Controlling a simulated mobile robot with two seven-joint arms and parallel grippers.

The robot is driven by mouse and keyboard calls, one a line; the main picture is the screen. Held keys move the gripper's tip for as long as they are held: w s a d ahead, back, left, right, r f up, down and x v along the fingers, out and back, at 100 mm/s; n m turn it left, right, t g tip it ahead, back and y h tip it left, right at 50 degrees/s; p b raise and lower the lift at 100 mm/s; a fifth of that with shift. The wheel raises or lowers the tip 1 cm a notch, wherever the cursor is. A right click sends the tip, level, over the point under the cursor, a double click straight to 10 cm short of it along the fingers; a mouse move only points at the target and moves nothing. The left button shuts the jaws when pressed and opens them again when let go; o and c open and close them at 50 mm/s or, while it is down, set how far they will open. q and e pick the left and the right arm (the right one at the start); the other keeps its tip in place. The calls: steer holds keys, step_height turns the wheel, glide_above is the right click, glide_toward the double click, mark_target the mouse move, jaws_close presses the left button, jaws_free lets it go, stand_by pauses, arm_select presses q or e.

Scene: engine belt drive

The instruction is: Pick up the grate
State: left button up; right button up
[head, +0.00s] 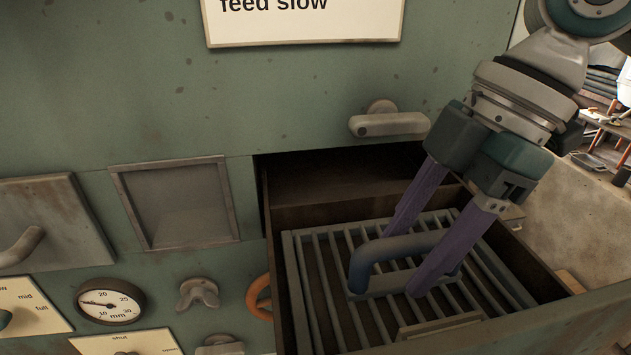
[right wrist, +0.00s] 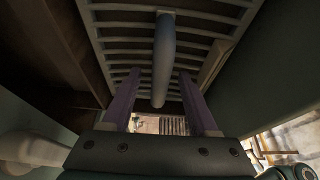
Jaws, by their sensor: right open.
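The grate (head: 322,283) is a grey barred frame with a curved blue-grey handle (head: 395,246) on top. It lies inside an open drawer (head: 278,262) in the green machine. My right gripper (head: 405,275) reaches down into the drawer with its two purple fingers open, one on each side of the handle. In the right wrist view the handle (right wrist: 164,60) runs between the fingers, with the grate bars (right wrist: 120,17) behind it. I cannot tell whether either finger touches the handle. My left gripper is not in view.
The drawer walls stand close around the grate. A grey pull handle (head: 389,124) juts from the panel above the drawer. An orange ring (head: 259,297), a wing knob (head: 198,293) and a gauge (head: 110,302) are left of the drawer. A workbench shows at far right.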

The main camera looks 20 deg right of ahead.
jaws_close()
stand_by(0.3)
steer(key=shift+r, duration=0.1)
stand_by(0.9)
